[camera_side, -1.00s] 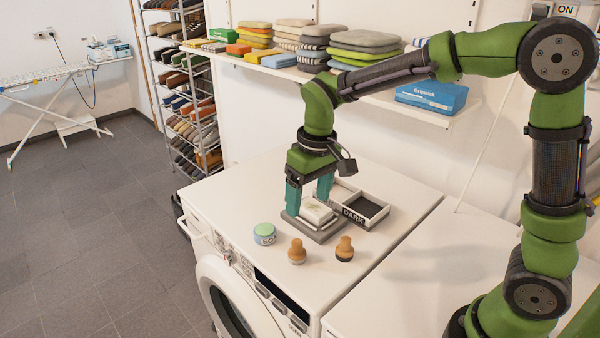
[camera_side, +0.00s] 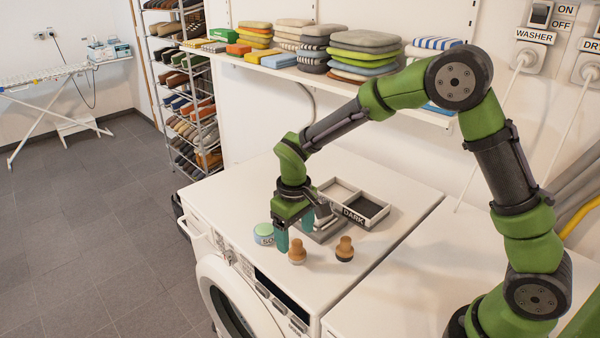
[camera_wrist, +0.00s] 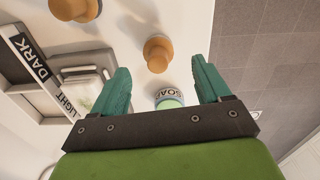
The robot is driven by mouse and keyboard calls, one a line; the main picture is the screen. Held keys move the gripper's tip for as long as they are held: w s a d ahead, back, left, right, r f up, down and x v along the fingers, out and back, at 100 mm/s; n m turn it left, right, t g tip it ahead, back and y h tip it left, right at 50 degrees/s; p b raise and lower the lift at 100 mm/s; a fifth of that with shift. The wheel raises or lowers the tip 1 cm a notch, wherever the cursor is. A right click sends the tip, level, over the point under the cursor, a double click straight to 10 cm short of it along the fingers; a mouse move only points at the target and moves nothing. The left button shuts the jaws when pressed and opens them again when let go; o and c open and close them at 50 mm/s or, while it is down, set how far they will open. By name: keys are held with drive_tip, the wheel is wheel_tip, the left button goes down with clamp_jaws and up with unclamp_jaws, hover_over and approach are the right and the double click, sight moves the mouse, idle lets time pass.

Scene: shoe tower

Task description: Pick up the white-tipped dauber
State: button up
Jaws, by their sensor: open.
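The white-tipped dauber (camera_side: 297,254) has a rounded tan wooden handle and a pale base. It stands on the white washer top, between the soap tin and the dark-based dauber (camera_side: 344,250). In the wrist view the white-tipped dauber (camera_wrist: 158,54) lies ahead of the space between the fingers. The other dauber (camera_wrist: 75,8) is cut by the top edge there. My gripper (camera_side: 295,239) is open and empty, with teal fingers pointing down just behind the white-tipped dauber. Its fingers also show in the wrist view (camera_wrist: 160,66).
A round soap tin (camera_side: 264,234) with a green lid stands left of my gripper. A grey stand (camera_side: 328,233) and a tray (camera_side: 375,211) marked DARK, with two compartments, lie behind. The washer's front edge is close by. Its top is clear at the right.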

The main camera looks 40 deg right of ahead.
sight(297, 242)
drive_tip(key=shift+s+d+f, duration=0.15)
drive_tip(key=shift+f, duration=2.55)
drive_tip(key=c, duration=1.1)
drive_tip(key=shift+r, duration=0.15)
drive_tip(key=shift+r, duration=0.65)
drive_tip(key=shift+s+r, duration=0.25)
drive_tip(key=shift+r, duration=0.85)
drive_tip(key=s+d, duration=0.1)
drive_tip(key=s, duration=0.4)
drive_tip(key=s+d, duration=0.1)
drive_tip(key=s, duration=0.4)
drive_tip(key=s+r, duration=0.1)
drive_tip(key=s, duration=0.4)
drive_tip(key=shift+s+d+r, duration=0.1)
drive_tip(key=shift+s+d, duration=0.05)
drive_tip(key=shift+d, duration=0.25)
